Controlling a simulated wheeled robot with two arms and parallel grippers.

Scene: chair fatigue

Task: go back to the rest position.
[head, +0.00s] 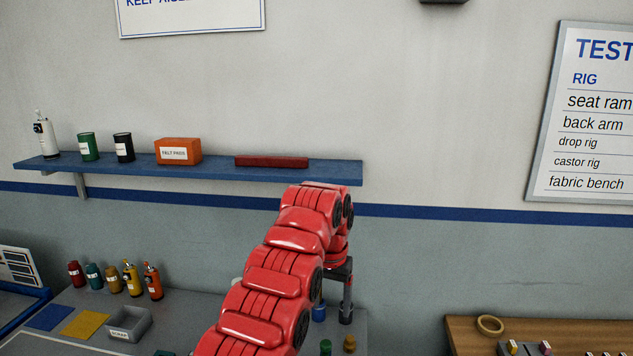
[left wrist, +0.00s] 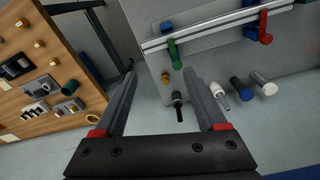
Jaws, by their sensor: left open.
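My left arm comes up from the bottom of the head view, a chain of red links bent over at the top. My left gripper (head: 345,300) hangs down from its end over the right part of the grey bench, partly hidden by the arm. In the left wrist view the two dark fingers of the left gripper (left wrist: 162,82) are spread apart with nothing held between them. Below them lie the bench and small bottles. My right gripper does not show in either view.
A blue wall shelf (head: 225,171) with an orange box (head: 178,151) and cans is behind the arm. The grey bench (head: 195,315) bears several bottles and a grey bin (head: 128,323). A wooden table (head: 462,336) stands at the right, with a gap between.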

